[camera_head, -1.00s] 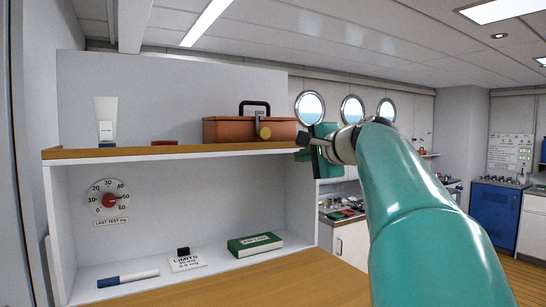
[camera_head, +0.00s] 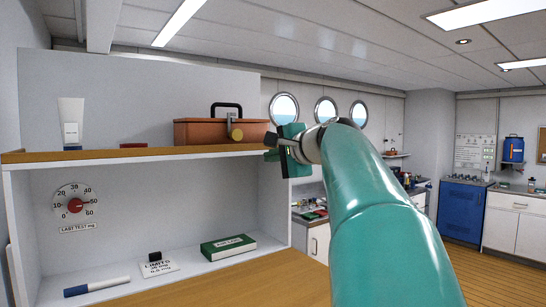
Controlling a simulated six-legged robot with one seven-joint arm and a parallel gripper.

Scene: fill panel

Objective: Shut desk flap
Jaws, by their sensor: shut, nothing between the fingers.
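The desk flap (camera_head: 262,283) is the wooden board at the bottom of the view, lowered flat in front of the open compartment. Only its back part shows; the rest is cut off by the lower edge and my arm. The open compartment (camera_head: 140,222) is white inside, under a wood-edged shelf (camera_head: 110,155). My green gripper (camera_head: 272,147) is shut and empty at the right end of the shelf, well above the flap. I cannot tell whether it touches the shelf edge.
Inside the compartment are a dial (camera_head: 75,205), a blue-and-white marker (camera_head: 97,285), a limits card (camera_head: 158,268) and a green box (camera_head: 228,246). An orange-brown case (camera_head: 205,132), a white tube (camera_head: 71,122) and a red item (camera_head: 133,146) stand on top. Floor shows at right.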

